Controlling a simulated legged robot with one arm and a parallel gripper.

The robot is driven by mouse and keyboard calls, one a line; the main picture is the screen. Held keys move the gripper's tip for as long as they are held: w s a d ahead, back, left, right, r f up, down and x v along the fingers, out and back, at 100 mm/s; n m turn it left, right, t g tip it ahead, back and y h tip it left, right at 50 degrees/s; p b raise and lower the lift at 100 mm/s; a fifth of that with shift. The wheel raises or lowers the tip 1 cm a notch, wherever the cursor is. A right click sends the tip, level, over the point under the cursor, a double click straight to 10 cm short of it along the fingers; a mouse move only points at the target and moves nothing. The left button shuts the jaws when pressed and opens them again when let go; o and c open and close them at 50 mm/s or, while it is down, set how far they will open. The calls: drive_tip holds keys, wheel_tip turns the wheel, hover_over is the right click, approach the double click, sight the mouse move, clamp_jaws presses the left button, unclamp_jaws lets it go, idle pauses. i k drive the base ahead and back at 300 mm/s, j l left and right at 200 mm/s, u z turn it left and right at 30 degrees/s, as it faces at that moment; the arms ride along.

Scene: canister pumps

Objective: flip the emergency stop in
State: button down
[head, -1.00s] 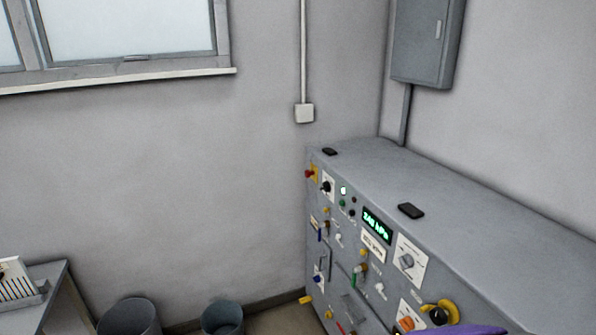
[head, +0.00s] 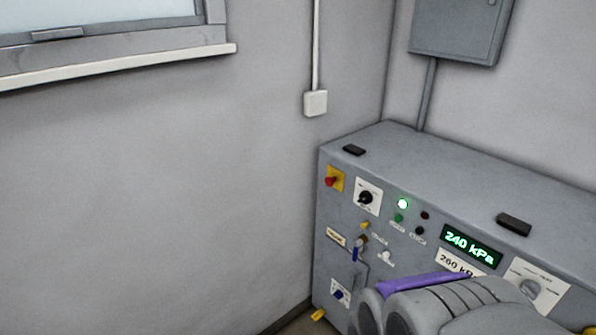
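The emergency stop (head: 331,181) is a red button on a yellow square plate. It sits at the upper left corner of the grey control panel's front face (head: 345,215), and nothing blocks it from view. My gripper (head: 372,308) seems to be the grey, rounded end of the arm at the bottom, with a purple part along its top. It is below and to the right of the emergency stop, well apart from it. Its fingers cannot be made out, so I cannot tell whether it is open or shut.
The panel carries a black rotary knob (head: 366,198), a lit green lamp (head: 403,203), a display reading 240 kPa (head: 471,246), a white selector dial (head: 530,290) and small valves with a blue handle (head: 355,253). A wall box (head: 461,28) hangs above. Open space lies left of the cabinet.

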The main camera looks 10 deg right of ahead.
sight(329, 181)
drive_tip(key=i+j, duration=0.2)
drive_tip(key=j, duration=0.15)
drive_tip(key=i+j+z, duration=0.15)
drive_tip(key=j, duration=0.2)
drive_tip(key=i+j, duration=0.2)
drive_tip(key=j, duration=0.15)
drive_tip(key=z, duration=0.05)
